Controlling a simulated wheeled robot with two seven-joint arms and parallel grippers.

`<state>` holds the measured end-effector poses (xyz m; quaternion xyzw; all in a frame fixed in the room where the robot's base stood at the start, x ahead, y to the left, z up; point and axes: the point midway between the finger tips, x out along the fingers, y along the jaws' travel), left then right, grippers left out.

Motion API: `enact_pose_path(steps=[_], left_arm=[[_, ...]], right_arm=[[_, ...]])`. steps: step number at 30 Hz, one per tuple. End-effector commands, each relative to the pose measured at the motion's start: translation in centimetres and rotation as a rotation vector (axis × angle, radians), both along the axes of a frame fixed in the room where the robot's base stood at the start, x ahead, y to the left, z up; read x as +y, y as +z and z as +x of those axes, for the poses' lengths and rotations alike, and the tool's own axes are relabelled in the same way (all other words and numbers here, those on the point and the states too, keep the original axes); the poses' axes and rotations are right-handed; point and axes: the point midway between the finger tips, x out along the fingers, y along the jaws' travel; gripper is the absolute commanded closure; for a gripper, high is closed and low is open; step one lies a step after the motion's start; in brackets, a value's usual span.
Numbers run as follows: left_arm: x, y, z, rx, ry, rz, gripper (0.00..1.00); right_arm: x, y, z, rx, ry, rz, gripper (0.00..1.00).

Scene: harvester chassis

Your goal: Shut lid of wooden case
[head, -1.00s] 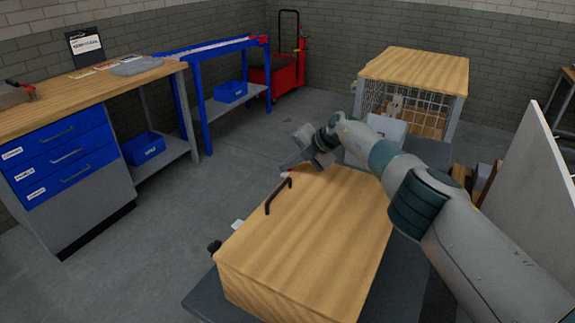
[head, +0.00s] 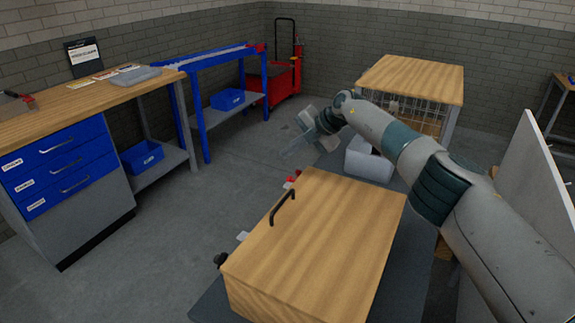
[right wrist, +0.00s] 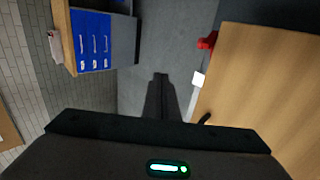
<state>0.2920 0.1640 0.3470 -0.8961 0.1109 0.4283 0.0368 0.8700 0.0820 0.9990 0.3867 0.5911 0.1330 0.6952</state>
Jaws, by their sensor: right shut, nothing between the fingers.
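The wooden case (head: 330,235) stands on a dark platform, and its lid lies flat across the top, looking shut. A black handle (head: 283,207) is on the lid near its left edge. My right gripper (head: 303,143) is beyond the case's far left corner, raised and apart from the lid. In the right wrist view its fingers (right wrist: 160,92) are together with nothing between them, and the case's lid (right wrist: 265,90) is to their right. My left gripper is not in view.
A grey-white box (head: 368,160) stands just beyond the case. A wire cage with a wooden top (head: 412,78) is behind it. A grey panel (head: 528,190) rises at the right. A workbench with blue drawers (head: 60,165) is at the left, with open floor between.

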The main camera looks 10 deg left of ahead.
Motion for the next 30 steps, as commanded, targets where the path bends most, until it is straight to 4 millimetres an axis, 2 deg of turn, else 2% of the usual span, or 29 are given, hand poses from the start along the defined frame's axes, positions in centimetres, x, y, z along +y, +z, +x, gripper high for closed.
enact_pose_path(steps=[3, 9, 24, 30], left_arm=[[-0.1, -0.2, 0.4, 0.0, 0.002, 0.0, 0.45], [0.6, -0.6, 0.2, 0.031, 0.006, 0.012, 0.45], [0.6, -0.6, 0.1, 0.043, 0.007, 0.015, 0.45], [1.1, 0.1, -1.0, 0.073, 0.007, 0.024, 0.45]], right_arm=[[0.0, 2.0, 0.0, -0.002, 0.001, 0.0, 1.0], [0.0, 4.1, 0.0, 0.0, 0.0, 0.001, 1.0], [0.0, 4.9, 0.0, 0.0, -0.001, 0.001, 1.0], [0.0, 6.6, 0.0, 0.0, -0.001, 0.001, 1.0]])
